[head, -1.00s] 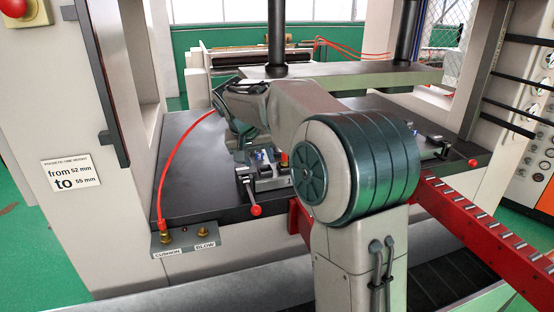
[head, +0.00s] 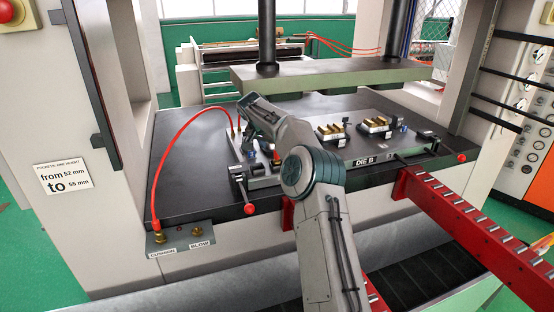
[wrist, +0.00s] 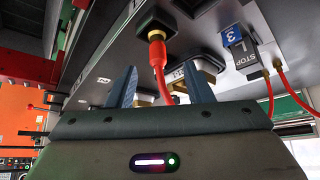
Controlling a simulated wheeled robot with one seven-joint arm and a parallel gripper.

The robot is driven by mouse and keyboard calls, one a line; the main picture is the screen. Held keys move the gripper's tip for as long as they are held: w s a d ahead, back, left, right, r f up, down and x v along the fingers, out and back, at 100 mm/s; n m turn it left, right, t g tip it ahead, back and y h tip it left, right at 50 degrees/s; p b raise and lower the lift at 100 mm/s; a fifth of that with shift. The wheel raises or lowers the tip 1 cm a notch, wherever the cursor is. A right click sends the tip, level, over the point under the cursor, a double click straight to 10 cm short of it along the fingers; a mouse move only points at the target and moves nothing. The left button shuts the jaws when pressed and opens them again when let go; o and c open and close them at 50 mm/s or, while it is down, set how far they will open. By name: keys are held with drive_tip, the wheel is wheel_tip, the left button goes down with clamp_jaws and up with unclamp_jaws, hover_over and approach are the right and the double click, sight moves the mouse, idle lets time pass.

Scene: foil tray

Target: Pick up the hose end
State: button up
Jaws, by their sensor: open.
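In the wrist view, a red hose end (wrist: 158,50) with a red sleeve meets a black and brass fitting, and its hose runs down behind my gripper's body. My gripper (wrist: 160,80) is open, with one blue-grey finger on each side of the hose and a gap to both. In the head view, my gripper (head: 245,108) is at the back left of the dark press table, its fingers not clear. A red hose (head: 170,158) arcs from the CUSHION fitting (head: 160,237) up to near my gripper. Its far end there is small.
The die plate (head: 365,150), marked DIE B, carries brass blocks (head: 375,125) right of my arm. A press slab (head: 330,75) hangs above the table. Red roller rails (head: 450,205) stand at the front right. In the wrist view, a STOP block (wrist: 245,52) and more red hose (wrist: 270,95) are at right.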

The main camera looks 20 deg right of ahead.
sight(275, 152)
drive_tip(key=shift+p+x, duration=1.25)
drive_tip(key=shift+x, duration=2.7)
drive_tip(key=shift+s+d+r, duration=0.1)
drive_tip(key=shift+d, duration=0.05)
clamp_jaws()
